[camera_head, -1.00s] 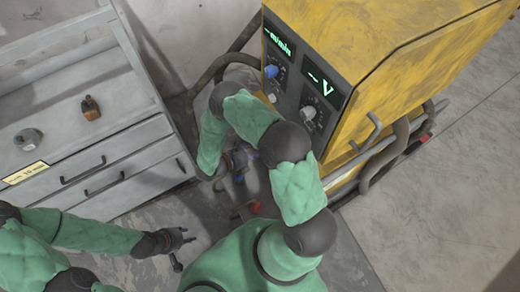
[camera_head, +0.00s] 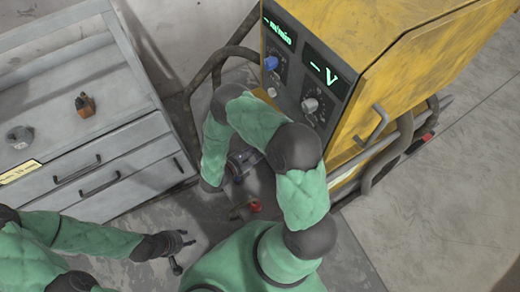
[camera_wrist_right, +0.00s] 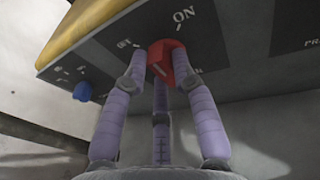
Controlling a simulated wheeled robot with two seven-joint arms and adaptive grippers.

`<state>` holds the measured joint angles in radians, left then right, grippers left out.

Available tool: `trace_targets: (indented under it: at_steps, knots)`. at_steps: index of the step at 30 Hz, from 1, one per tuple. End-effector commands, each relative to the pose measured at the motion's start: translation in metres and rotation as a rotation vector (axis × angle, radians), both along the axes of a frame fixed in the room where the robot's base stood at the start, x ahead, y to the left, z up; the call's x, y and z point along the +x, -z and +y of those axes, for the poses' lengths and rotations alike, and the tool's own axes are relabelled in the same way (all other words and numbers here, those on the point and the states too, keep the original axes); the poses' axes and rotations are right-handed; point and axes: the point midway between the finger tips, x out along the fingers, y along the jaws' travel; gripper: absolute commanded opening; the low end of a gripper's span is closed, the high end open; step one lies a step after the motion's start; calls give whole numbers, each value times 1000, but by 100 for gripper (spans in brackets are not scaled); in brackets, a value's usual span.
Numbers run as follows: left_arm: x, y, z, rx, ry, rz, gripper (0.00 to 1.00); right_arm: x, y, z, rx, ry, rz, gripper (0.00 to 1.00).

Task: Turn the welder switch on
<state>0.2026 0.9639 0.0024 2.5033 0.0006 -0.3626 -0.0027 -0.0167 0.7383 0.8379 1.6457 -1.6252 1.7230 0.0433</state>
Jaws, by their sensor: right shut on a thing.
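The welder (camera_head: 425,45) is a yellow cabinet with a dark front panel, at the upper right of the head view. Its switch, a red knob (camera_wrist_right: 165,58), shows in the right wrist view between the OFF and ON labels. My right gripper (camera_wrist_right: 162,78) is shut on this knob, with its purple fingers around it. They hide part of it, and I cannot tell which label the knob points to. The knob is hidden in the head view, where my right arm bends in front of the welder. My left gripper (camera_head: 182,249) is open and empty, low and left of centre, away from the welder.
A grey drawer cabinet (camera_head: 110,150) stands left, with an orange-black item (camera_head: 85,105) and a grey round item (camera_head: 20,137) on top. The welder's panel has a blue knob (camera_head: 271,63), a grey knob (camera_head: 310,105) and lit displays. Thick cables run beside the welder. Floor at right is clear.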

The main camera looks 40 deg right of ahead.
Motion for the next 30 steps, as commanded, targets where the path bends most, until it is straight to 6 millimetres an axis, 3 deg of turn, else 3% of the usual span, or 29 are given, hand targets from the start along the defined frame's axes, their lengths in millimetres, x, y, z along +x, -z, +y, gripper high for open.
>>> trace_targets:
  at_steps: [18, 30]
  knots:
    - [0, 5, 0, 0, 0, 0, 40, -6, 2, 0, -61, 0, -555, 0]
    - [0, 5, 0, 0, 0, 0, 40, -7, 3, 1, -84, 0, -762, 0]
